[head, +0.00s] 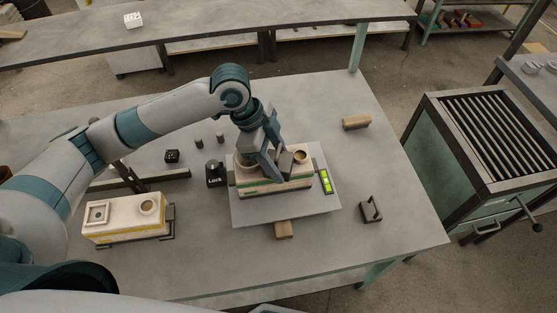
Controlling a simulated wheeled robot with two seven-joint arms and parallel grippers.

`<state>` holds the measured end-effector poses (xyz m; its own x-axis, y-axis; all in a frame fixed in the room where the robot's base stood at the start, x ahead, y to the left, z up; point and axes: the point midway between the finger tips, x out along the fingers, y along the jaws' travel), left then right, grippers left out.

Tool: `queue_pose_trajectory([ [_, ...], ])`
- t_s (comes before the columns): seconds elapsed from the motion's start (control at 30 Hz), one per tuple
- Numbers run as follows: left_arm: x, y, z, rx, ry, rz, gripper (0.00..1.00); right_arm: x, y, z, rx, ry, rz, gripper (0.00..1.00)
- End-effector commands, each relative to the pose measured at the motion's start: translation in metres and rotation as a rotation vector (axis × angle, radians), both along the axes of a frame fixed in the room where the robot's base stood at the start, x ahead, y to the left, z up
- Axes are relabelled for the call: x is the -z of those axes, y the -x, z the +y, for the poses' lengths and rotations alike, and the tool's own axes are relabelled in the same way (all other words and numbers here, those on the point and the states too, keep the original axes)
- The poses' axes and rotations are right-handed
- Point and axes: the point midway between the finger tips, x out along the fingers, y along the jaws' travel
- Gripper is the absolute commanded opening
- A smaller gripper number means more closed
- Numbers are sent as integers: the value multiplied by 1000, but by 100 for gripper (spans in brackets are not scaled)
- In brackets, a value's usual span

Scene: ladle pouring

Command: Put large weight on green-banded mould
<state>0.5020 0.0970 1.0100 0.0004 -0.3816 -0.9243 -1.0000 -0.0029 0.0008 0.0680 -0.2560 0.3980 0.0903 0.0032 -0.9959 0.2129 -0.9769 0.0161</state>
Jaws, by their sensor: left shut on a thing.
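The green-banded mould (287,188), a pale block with a green stripe and a round cup at its right end, sits on a grey plate (270,212) at the table's middle. My left gripper (272,172) points down over the mould's top and is shut on a dark grey block (286,161), which looks like the large weight. The fingers hide part of it, and I cannot tell whether it touches the mould. Another dark weight with a handle (371,212) stands on the table to the right. My right gripper is not in view.
A yellow-banded mould (125,229) sits at the left in a dark frame. A black "Lock" piece (215,174) stands just left of the plate, and a lit green display (326,181) at its right. Wooden blocks lie behind (356,122) and in front (284,229). The table's front right is clear.

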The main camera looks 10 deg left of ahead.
Motion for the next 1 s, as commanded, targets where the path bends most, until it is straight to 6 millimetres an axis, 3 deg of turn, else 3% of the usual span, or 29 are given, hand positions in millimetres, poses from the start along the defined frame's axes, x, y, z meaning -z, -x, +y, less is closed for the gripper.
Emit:
queue_pose_trajectory([
  [0.43,-1,-1,-1,0,4,-4,0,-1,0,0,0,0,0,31],
  [0.47,2,0,0,0,0,-1,51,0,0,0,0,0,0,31],
  [0.53,2,0,0,0,0,-1,67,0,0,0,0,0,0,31],
  [1.0,-3,0,1,0,0,0,67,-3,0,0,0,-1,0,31],
])
